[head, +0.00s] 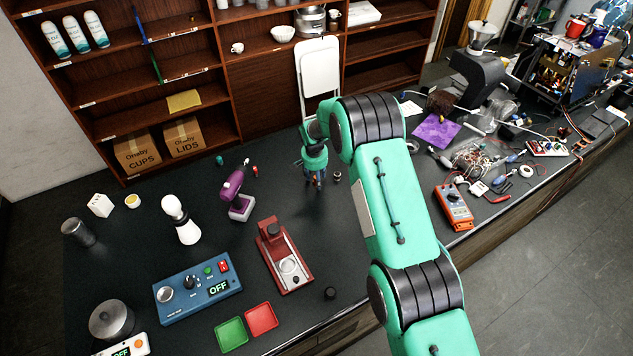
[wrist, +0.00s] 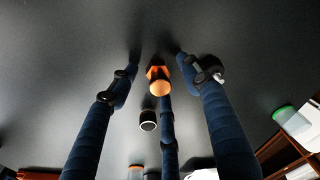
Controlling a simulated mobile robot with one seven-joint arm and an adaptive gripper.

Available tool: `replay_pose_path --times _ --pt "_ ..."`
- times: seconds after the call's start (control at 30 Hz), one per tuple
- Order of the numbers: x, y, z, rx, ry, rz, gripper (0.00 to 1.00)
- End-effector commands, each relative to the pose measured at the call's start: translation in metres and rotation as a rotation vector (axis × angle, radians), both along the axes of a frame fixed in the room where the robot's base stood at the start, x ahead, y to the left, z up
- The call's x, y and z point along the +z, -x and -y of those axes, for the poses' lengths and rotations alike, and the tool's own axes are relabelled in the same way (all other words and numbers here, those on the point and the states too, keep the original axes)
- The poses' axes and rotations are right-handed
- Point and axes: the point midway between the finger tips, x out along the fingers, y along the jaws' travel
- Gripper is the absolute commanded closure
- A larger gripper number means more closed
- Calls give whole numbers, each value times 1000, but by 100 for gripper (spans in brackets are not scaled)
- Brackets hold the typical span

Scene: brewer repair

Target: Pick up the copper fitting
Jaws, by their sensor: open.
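The copper fitting (wrist: 158,80), orange with a hexagonal part and a round end, stands on the dark worktop in the wrist view. My gripper (wrist: 158,62) is open, with its dark blue fingers spread around the fitting. One finger lies just behind or beside it, and I cannot tell whether it touches. In the head view my gripper (head: 316,184) points down at the worktop near its back edge. The fitting is mostly hidden by the fingers there.
A small dark cylinder with a pale rim (head: 337,176) stands close to the right of my gripper and also shows in the wrist view (wrist: 148,121). A purple tool (head: 235,195) and red device (head: 283,258) stand left. Tangled wires (head: 480,155) lie right.

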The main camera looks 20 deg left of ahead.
Motion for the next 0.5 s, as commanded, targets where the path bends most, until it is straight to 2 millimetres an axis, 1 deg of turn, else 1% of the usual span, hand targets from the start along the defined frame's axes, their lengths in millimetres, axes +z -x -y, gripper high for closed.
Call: replay_pose_path --times 0.2,0.23,0.37,0.4,0.47,0.5 --pt "0 0 0 0 0 0 52" --pt "0 0 0 0 0 0 54" --pt "0 0 0 0 0 0 80" --pt "0 0 0 0 0 0 88" --pt "0 0 0 0 0 0 100" --pt "0 0 0 0 0 0 100"
